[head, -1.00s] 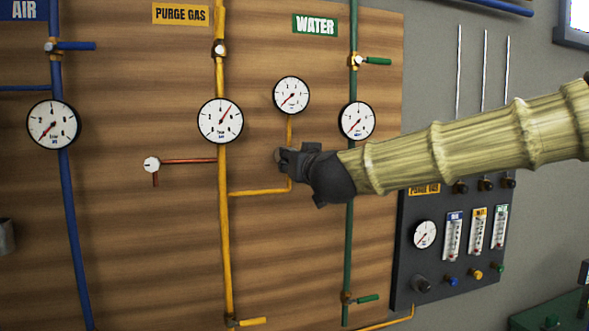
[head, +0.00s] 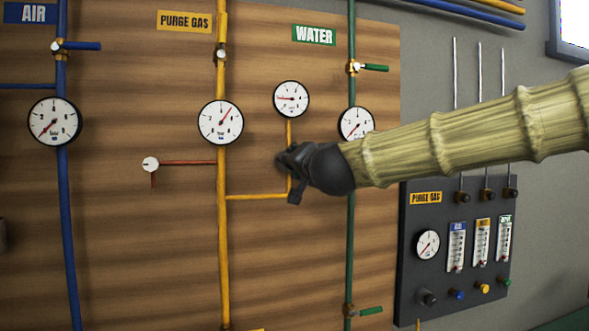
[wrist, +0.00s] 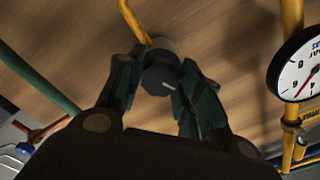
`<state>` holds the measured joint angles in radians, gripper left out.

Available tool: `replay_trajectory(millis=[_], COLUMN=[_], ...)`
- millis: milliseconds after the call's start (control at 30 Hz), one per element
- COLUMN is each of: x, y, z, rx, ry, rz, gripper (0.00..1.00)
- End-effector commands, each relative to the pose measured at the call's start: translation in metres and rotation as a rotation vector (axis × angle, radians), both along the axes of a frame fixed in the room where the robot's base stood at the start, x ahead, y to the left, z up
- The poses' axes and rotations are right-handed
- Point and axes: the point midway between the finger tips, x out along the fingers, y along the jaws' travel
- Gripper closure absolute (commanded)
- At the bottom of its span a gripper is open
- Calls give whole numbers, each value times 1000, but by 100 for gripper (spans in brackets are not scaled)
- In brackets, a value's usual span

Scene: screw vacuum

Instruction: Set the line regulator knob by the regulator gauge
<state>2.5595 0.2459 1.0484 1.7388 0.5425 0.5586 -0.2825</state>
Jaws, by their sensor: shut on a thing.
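The line regulator knob (wrist: 160,77) is a dark, faceted knob with a pale mark, on a regulator body at the yellow branch pipe (head: 260,196). My gripper (head: 283,161) is shut on it; in the wrist view the two fingers (wrist: 157,82) sit on either side of the knob. In the head view the fingers and my wrist hide most of the knob. The regulator gauge (head: 291,98) is the small round dial straight above, on the same branch pipe. Its red needle points left, a little above horizontal.
The purge gas gauge (head: 221,122) on the yellow main pipe is left of my gripper. The water gauge (head: 356,124) on the green pipe is partly behind my arm. A dark flowmeter panel (head: 408,250) stands at lower right. The air gauge (head: 54,121) is far left.

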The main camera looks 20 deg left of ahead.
Motion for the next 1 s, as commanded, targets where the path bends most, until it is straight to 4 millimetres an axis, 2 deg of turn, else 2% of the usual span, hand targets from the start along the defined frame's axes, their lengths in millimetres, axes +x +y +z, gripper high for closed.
replay_trajectory(millis=[667,700,767,800,1000], x=[0,0,0,0,0], y=[-1,0,0,0,0], z=[0,0,0,0,0], rx=[47,47,47,46,46], ry=[32,32,32,31,31], rz=[-1,-1,-1,0,0], gripper=[88,57,46,42,42])
